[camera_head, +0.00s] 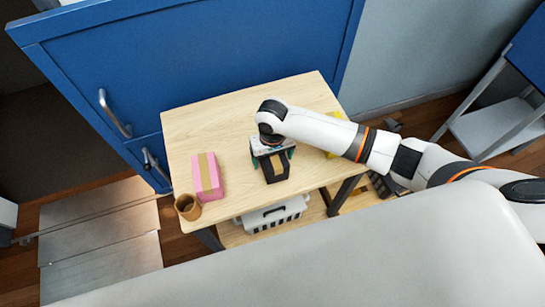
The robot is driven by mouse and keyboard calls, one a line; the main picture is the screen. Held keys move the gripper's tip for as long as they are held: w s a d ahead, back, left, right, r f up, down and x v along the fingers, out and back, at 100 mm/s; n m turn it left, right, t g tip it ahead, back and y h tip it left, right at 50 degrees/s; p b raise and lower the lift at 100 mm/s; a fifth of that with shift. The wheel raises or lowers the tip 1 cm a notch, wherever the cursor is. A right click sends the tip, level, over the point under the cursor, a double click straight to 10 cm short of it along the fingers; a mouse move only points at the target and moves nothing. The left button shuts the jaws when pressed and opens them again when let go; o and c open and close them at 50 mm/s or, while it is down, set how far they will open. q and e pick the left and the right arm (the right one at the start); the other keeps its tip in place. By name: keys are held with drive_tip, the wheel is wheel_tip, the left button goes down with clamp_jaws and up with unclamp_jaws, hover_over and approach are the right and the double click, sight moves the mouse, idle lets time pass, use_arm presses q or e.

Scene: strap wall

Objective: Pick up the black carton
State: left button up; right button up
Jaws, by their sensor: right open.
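The black carton (271,174) lies on the wooden table near its front edge, with a tan strip along its top. My right gripper (274,158) is over the carton, coming from the right, with its fingers spread at the carton's left and right sides. The gripper's body hides the far part of the carton. I cannot tell whether the fingers touch it. My left gripper is not in view.
A pink carton with a tan strip (206,177) and a brown cup (188,206) stand at the table's left. A yellow thing (334,118) is partly behind my arm. A white basket (270,215) sits below the tabletop (215,130). Blue cabinet doors (200,60) stand behind.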

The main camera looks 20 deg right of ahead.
drive_tip(key=c, duration=1.3)
